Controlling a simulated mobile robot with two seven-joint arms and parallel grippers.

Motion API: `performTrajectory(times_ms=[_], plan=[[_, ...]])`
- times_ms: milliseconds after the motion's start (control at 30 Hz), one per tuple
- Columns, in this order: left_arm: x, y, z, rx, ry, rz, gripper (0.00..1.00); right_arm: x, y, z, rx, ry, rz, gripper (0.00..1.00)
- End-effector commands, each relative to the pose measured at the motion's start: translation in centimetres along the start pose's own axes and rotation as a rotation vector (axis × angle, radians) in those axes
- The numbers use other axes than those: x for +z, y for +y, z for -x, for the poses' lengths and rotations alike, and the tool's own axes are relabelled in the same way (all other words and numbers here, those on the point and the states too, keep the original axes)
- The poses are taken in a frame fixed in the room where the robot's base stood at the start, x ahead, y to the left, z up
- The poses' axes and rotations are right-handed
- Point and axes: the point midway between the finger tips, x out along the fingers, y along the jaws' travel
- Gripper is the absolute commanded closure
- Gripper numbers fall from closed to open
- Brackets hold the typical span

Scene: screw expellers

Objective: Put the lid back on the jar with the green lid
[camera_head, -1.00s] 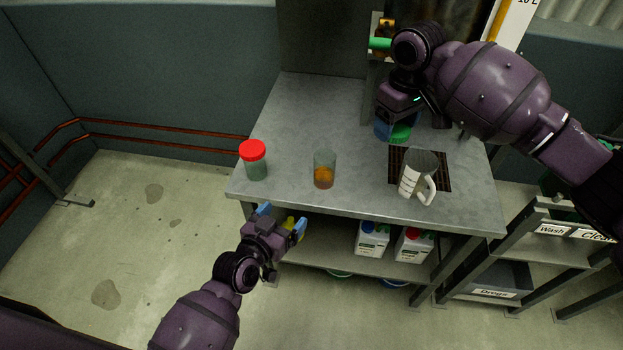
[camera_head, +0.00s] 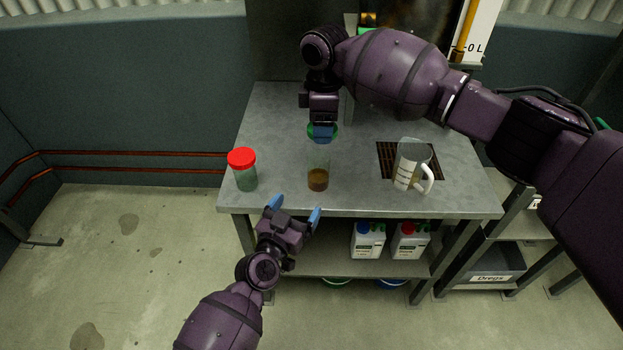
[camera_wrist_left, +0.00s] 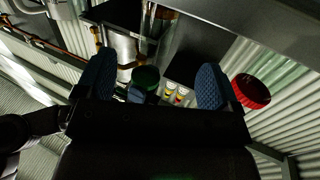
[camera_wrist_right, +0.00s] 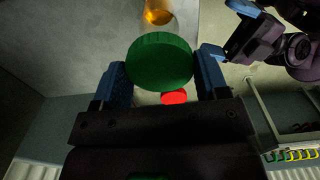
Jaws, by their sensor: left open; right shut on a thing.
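The open jar (camera_head: 318,179) stands upright on the table with brown-amber liquid in its lower part. My right gripper (camera_head: 322,133) is shut on the green lid (camera_head: 336,128), which it holds above and a little behind the jar's mouth, apart from it. In the right wrist view the green lid (camera_wrist_right: 160,62) sits between the fingers, with the jar's amber liquid (camera_wrist_right: 158,12) beyond it. My left gripper (camera_head: 296,209) is open and empty at the table's front edge, in front of and left of the jar.
A jar with a red lid (camera_head: 243,170) stands at the table's left front. A measuring jug (camera_head: 409,166) stands at the right on a dark grate (camera_head: 388,155). Bottles (camera_head: 367,241) are on the lower shelf. The table between the jar and jug is clear.

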Motion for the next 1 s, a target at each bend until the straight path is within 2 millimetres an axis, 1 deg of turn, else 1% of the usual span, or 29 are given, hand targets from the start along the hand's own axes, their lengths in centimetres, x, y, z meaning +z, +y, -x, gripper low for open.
performTrajectory(times_ms=[33, 200, 500, 633, 767, 1000], plan=[[0.2, 0.2, -0.3, 0.001, 0.001, 0.001, 0.13, -0.1, 0.2, -0.3, -0.001, -0.001, 0.021, 0.54], [0.1, 0.3, -0.7, 0.0, 0.009, -0.003, 0.13, -0.3, 0.5, -0.2, 0.002, 0.0, 0.06, 0.54], [0.0, 0.3, -0.7, 0.0, 0.01, -0.004, 0.13, -0.3, 0.5, -0.2, 0.003, 0.0, 0.061, 0.54], [0.0, 0.3, -1.2, 0.0, 0.01, -0.004, 0.13, -0.3, 0.5, -0.2, 0.002, 0.0, 0.06, 0.54], [-0.1, 0.3, -2.6, 0.0, 0.011, -0.006, 0.13, -0.3, 0.5, -0.2, 0.002, 0.0, 0.06, 0.54], [-0.1, 0.3, -6.2, 0.001, 0.01, -0.006, 0.13, -0.3, 0.5, -0.2, 0.002, 0.0, 0.059, 0.54]])
